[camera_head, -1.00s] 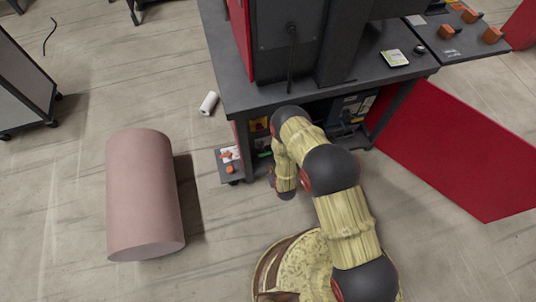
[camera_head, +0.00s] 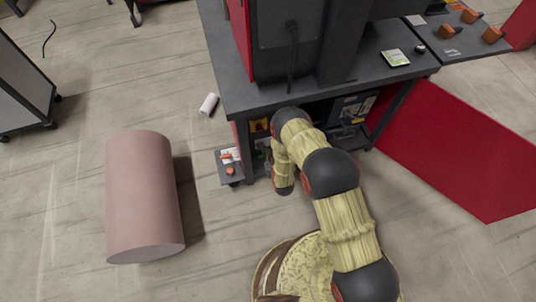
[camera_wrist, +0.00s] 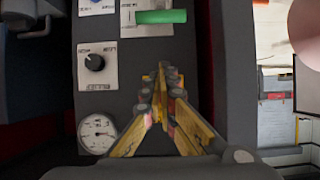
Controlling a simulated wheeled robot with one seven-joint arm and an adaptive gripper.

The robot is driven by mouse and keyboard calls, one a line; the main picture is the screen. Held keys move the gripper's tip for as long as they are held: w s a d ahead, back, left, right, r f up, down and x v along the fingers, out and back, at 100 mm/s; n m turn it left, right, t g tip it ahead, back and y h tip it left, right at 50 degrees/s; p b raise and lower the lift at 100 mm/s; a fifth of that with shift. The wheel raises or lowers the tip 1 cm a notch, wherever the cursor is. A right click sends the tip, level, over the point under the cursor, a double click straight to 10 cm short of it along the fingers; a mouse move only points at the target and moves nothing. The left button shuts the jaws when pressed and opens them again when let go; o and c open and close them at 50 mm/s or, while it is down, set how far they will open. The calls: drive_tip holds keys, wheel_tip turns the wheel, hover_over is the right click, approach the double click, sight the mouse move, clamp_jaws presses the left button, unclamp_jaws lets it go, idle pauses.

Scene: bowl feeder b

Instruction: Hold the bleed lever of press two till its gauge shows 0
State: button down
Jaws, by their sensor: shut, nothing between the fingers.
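In the wrist view, my gripper (camera_wrist: 161,76) has its yellow fingers closed together at the tips, with nothing between them. A green lever handle (camera_wrist: 161,16) lies across a white plate at the top, above the fingertips in the picture and apart from them. A round white gauge (camera_wrist: 98,133) is at the lower left; its needle is too small to read. A black knob (camera_wrist: 94,62) on a white plate sits between them in height. No press number is legible. In the head view my arm's end is beside the bench's lower front, and my fingers are hidden.
The dark bench (camera_head: 238,92) stands ahead, with a red panel (camera_head: 455,150) at its right. A small low shelf (camera_head: 229,167) with orange parts is left of my arm. A large pink cylinder (camera_head: 142,195) and a white roll (camera_head: 208,104) lie on the floor at left.

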drive_tip(key=b, duration=0.3)
hover_over(263, 151)
drive_tip(key=f, duration=0.3)
drive_tip(key=shift+s+d+f, duration=0.25)
drive_tip(key=shift+d+f, duration=0.05)
drive_tip(key=shift+d, duration=0.1)
drive_tip(key=shift+s+d+f+b, duration=0.2)
drive_tip(key=shift+s+f+b, duration=0.2)
drive_tip(key=shift+s+f, duration=0.4)
drive_tip(key=shift+s+d+f, duration=0.15)
drive_tip(key=shift+s+f, duration=0.3)
drive_tip(key=shift+s+f, duration=0.1)
